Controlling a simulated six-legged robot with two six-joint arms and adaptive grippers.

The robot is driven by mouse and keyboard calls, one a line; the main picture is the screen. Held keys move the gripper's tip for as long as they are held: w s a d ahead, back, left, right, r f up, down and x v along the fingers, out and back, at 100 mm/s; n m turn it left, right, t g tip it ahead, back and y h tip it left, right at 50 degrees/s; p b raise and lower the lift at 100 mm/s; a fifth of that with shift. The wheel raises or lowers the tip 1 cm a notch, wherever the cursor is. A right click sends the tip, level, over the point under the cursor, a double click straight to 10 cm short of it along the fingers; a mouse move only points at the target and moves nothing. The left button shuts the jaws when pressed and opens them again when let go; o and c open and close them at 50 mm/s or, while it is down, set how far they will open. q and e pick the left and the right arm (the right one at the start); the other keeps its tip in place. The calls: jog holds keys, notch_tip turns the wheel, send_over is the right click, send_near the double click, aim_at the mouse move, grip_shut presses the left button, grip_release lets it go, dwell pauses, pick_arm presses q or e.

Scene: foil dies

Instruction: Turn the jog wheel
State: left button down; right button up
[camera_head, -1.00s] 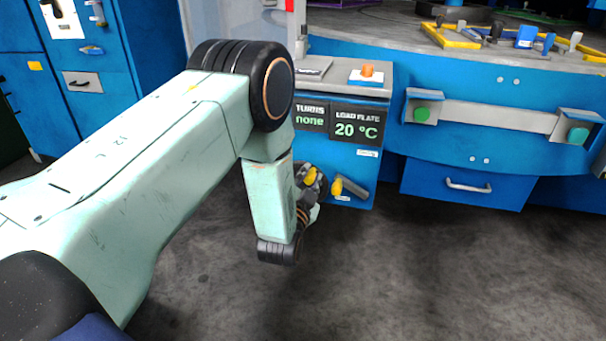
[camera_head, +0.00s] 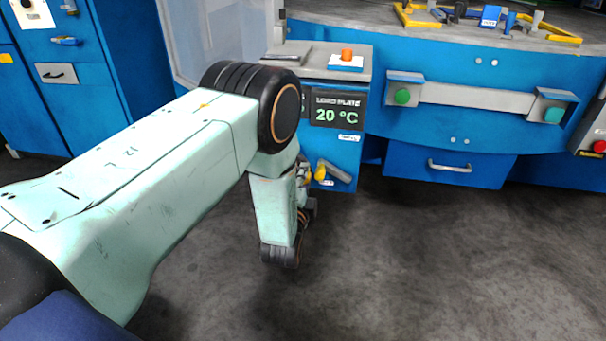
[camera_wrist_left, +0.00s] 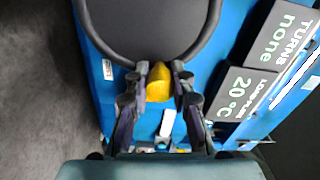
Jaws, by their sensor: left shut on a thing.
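The jog wheel shows in the left wrist view as a large dark disc (camera_wrist_left: 150,25) with a grey rim, cut off by the top edge. A yellow knob (camera_wrist_left: 158,83) is at its lower edge. My left gripper (camera_wrist_left: 160,88) has its two fingers on either side of this knob and is shut on it. In the head view the left gripper (camera_head: 304,178) is mostly hidden behind my forearm, at the front of a blue cabinet (camera_head: 345,155). The wheel is hidden there. A display (camera_wrist_left: 268,62) in the wrist view reads "TURNS none". My right gripper is not in view.
A load plate display (camera_head: 337,113) reads 20 °C. Below it, a grey lever (camera_head: 337,173) with a yellow part sits close right of the gripper. An orange button (camera_head: 347,54) is on the cabinet top. The floor (camera_head: 420,260) in front is clear.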

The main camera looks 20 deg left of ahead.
pick_arm(q)
jog(key=shift+f+m, duration=0.2)
jog(key=shift+m, duration=0.1)
jog(key=c, duration=1.1)
grip_release()
jog(key=shift+s, duration=0.1)
jog(key=v, duration=1.1)
jog(key=shift+s, duration=0.4)
